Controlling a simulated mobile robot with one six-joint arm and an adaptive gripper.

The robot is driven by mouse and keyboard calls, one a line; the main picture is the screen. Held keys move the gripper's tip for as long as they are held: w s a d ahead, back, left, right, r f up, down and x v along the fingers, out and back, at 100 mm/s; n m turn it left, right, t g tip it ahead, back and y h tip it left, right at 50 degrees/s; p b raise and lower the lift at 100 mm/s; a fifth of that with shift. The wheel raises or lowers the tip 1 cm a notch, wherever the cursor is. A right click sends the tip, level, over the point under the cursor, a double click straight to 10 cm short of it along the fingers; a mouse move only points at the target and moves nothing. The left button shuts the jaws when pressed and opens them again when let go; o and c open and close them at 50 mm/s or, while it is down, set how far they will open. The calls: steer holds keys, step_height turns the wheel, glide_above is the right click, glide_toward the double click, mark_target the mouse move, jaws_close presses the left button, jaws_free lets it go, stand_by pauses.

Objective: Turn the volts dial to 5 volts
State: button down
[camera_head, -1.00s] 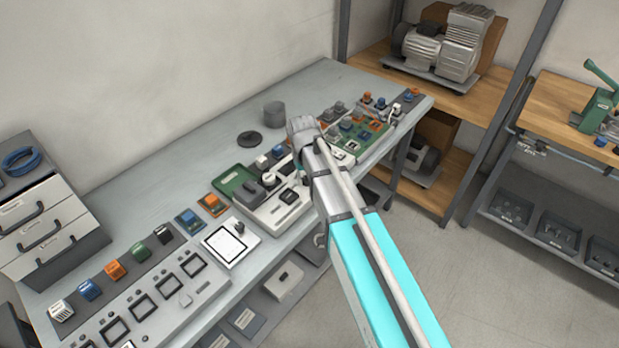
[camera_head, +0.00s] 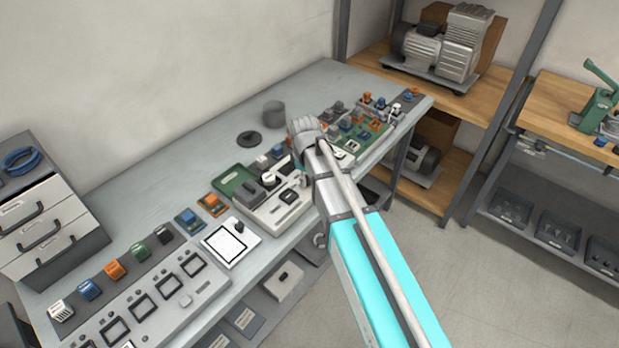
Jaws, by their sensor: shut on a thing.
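My gripper (camera_head: 299,169) shows only as a small dark shape below my wrist, at the panel's right end. It is shut on a small part there, seemingly a dial. My arm hides most of the fingers and that part. I cannot read any volts marking or pointer position at this distance.
Coloured switches and a green board (camera_head: 375,135) crowd the bench to the right. A row of square-framed modules (camera_head: 143,307) fills the front left. The bench's back left is clear.

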steer(key=shift+s, duration=0.2)
steer(key=shift+c, duration=1.5)
jaws_free()
steer(key=shift+r, duration=0.1)
steer(key=shift+w, duration=0.1)
steer(key=shift+d, duration=0.1)
steer(key=s+d+m, duration=0.6)
steer(key=d, duration=0.4)
steer(key=s+d+m, duration=0.6)
steer(key=s+d, duration=0.1)
steer(key=d, duration=0.3)
steer(key=shift+d+m+g, duration=0.15)
steer(key=shift+m+g, duration=0.15)
steer(key=shift+m, duration=0.1)
